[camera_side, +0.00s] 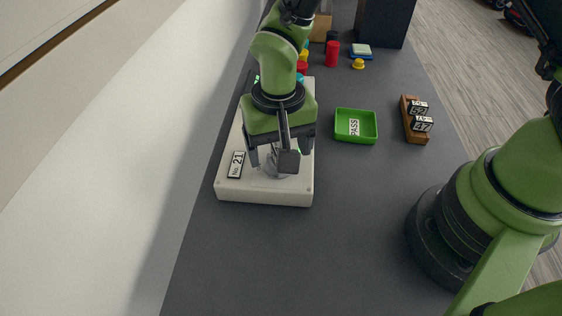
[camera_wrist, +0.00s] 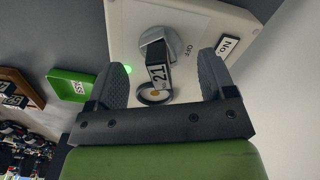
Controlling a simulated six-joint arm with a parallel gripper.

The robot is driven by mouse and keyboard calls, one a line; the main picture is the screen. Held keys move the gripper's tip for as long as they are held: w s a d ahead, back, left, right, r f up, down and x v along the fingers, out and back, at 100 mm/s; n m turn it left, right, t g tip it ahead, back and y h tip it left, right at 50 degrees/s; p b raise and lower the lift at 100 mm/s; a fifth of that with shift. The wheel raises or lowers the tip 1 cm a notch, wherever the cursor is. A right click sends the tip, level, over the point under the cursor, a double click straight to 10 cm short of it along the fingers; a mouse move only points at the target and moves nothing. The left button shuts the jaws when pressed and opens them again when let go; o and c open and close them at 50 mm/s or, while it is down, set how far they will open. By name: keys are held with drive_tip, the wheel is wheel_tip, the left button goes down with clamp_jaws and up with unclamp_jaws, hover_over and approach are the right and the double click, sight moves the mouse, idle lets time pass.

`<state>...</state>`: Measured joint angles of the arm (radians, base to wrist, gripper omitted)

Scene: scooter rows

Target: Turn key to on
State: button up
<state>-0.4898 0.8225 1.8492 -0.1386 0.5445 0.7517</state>
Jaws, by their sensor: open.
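A white switch box (camera_side: 265,196) labelled "No. 21" lies on the dark table under my gripper (camera_side: 280,153). In the wrist view, a round grey lock (camera_wrist: 152,42) sits on the box face beside a printed "OFF". My gripper (camera_wrist: 163,76) is open, with one finger on each side of the key and tag, apparently touching neither. In the side view my gripper mostly hides the key.
A green tray (camera_side: 368,139) with a "PASS" card stands right of the box. A wooden rack (camera_side: 407,104) holds tags 52 and 47. Red (camera_side: 331,55) and yellow (camera_side: 358,64) pieces stand farther back. A green light (camera_wrist: 127,70) glows on the box. A wall rises at the left; the front table is clear.

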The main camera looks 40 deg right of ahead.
drive_tip(key=shift+r, duration=0.1)
drive_tip(key=shift+r, duration=3.4)
drive_tip(key=shift+r, duration=0.15)
drive_tip(key=s+d+r+t+y, duration=0.1)
drive_tip(key=s+d+r, duration=0.15)
drive_tip(key=r, duration=0.25)
drive_tip(key=s+d+r+t, duration=0.2)
drive_tip(key=d+r, duration=0.2)
drive_tip(key=r, duration=0.1)
drive_tip(key=s+d+r+t+y, duration=0.1)
drive_tip(key=s+d+r, duration=0.2)
drive_tip(key=r, duration=0.2)
drive_tip(key=s+d+r+t, duration=0.1)
drive_tip(key=s+d+t, duration=0.1)
drive_tip(key=s, duration=0.4)
drive_tip(key=shift+s+d+r+n+t, duration=0.15)
drive_tip(key=shift+d+r+n+t, duration=0.2)
drive_tip(key=shift+t, duration=0.25)
